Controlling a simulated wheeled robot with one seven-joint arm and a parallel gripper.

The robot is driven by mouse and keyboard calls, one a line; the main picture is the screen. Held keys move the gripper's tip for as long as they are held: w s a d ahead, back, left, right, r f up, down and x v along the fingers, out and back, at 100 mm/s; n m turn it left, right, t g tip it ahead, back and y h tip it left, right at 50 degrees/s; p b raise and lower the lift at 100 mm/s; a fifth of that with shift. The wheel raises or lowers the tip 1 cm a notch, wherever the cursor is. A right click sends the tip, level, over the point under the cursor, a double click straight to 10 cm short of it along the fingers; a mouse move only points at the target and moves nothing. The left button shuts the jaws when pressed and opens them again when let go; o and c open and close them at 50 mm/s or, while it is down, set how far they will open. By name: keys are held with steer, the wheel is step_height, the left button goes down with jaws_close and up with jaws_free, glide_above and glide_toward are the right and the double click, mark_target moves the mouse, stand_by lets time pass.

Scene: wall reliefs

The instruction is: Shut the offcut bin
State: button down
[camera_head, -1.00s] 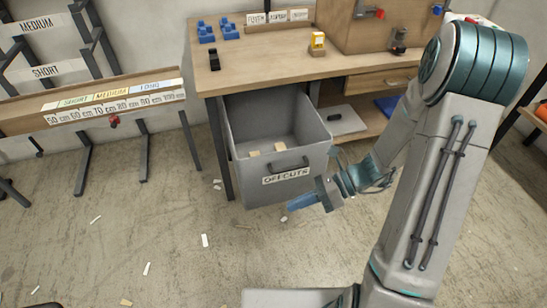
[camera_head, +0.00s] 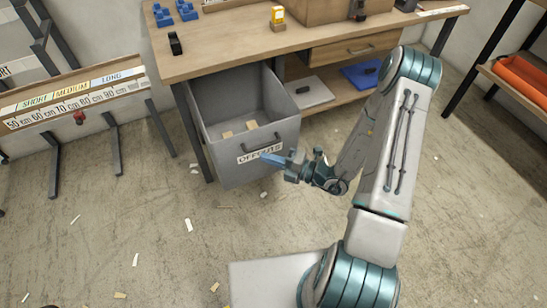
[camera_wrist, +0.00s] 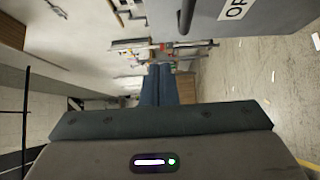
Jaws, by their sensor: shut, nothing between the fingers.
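The offcut bin (camera_head: 232,170) is a grey open-topped drawer-like bin under the wooden workbench. It is pulled out toward me, with its inside and a few pale wood scraps showing. Its front carries a dark handle (camera_head: 262,145) and a label reading OFFCUTS (camera_head: 259,155). My gripper (camera_head: 268,158) is shut and empty, its blue fingers in front of the bin's front, overlapping the label's lower right in the head view. I cannot tell whether they touch it. In the wrist view the shut fingers (camera_wrist: 160,85) point ahead, and the bin's front (camera_wrist: 255,14) and handle (camera_wrist: 187,15) are at the top.
The workbench top (camera_head: 225,45) holds blue blocks and a yellow item. A wooden drawer (camera_head: 352,50) and a low shelf (camera_head: 325,108) are right of the bin. A measuring rack (camera_head: 75,100) stands at left. The floor in front is free except for small scraps.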

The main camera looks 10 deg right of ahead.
mark_target(235, 139)
steer(key=w+a+b, duration=0.1)
steer(key=w+a, duration=0.5)
steer(key=shift+a, duration=0.15)
steer(key=shift+w+a, duration=0.1)
steer(key=shift+w, duration=0.25)
steer(key=shift+w, duration=0.1)
